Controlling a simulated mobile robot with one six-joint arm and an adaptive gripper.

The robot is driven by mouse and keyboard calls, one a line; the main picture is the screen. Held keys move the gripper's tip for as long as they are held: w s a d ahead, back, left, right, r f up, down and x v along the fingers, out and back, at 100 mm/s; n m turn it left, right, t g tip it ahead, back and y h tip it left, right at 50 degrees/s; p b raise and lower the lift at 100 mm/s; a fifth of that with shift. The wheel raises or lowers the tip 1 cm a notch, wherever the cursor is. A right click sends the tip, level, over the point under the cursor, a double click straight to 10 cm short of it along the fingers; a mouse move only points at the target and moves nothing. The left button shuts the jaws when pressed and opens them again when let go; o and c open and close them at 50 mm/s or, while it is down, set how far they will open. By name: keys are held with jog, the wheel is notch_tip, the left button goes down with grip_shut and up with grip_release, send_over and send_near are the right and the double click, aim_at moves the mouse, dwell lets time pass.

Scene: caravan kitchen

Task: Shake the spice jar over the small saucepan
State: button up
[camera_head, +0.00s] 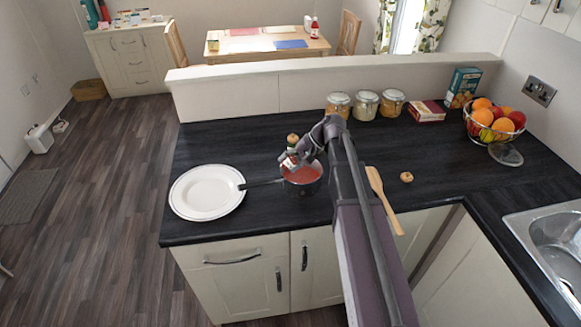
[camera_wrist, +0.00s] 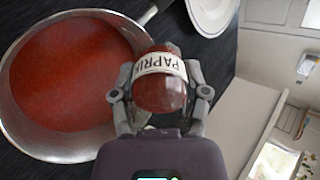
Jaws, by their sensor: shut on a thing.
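The spice jar (camera_wrist: 160,95), with red contents and a white label reading "PAPRIK", is held between the fingers of my gripper (camera_wrist: 162,98). The head view shows the jar (camera_head: 289,160) above the small saucepan (camera_head: 303,188), at its far left rim. I cannot tell the jar's exact tilt or whether its mouth is open. The saucepan also shows in the wrist view (camera_wrist: 62,150); it is metal and holds red contents. Its dark handle points left, over the plate's edge. My gripper in the head view (camera_head: 297,155) partly hides the jar.
A white plate (camera_head: 205,192) lies left of the saucepan. A wooden spatula (camera_head: 383,198) and a small round tan piece (camera_head: 406,177) lie to the right. Several lidded jars (camera_head: 365,105), boxes and a fruit basket (camera_head: 494,124) stand along the back, with a sink (camera_head: 548,245) at right.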

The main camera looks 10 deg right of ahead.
jog(key=shift+a+f+y+b, duration=0.1)
jog(key=shift+f+y+b, duration=0.05)
jog(key=shift+y+b, duration=0.5)
jog(key=shift+y+b, duration=0.55)
jog(key=shift+b, duration=0.1)
dwell(0.5)
jog(key=shift+a+r+y+b, duration=0.1)
jog(key=shift+r+y+b, duration=0.45)
jog(key=shift+y+b, duration=0.35)
dwell(1.0)
jog(key=shift+r+y+b, duration=0.35)
jog(key=shift+y+b, duration=0.55)
jog(key=shift+b, duration=0.15)
jog(key=shift+r+y+b, duration=0.35)
jog(key=shift+y+b, duration=0.55)
jog(key=shift+b, duration=0.1)
dwell(2.2)
